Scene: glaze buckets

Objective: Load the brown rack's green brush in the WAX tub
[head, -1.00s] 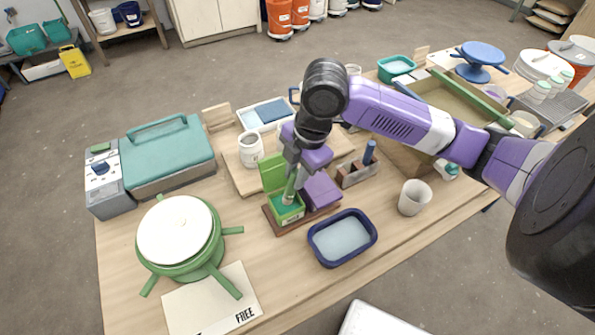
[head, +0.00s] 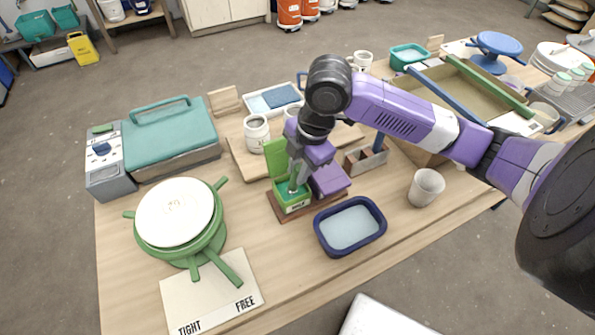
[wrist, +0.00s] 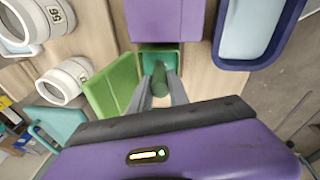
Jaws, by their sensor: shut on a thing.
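My gripper (head: 295,182) is shut on the green brush (wrist: 160,78) and points down over a small green tub (head: 292,204) with its green lid (head: 278,158) standing open. In the wrist view the brush's lower end is over or inside the tub's opening (wrist: 160,52); its tip is hidden, so I cannot tell how deep it is. The tub's front label is too small to read surely. A purple tub (head: 332,179) sits right beside it on the same brown base (head: 283,210). The brown rack (head: 366,160) stands behind to the right and holds a blue brush (head: 379,142).
A blue-rimmed basin (head: 350,227) stands in front right, with a white cup (head: 426,187) beyond it. A green turntable (head: 180,222) and a teal-lidded case (head: 170,138) are at left. White jars (head: 256,133) stand behind the tubs.

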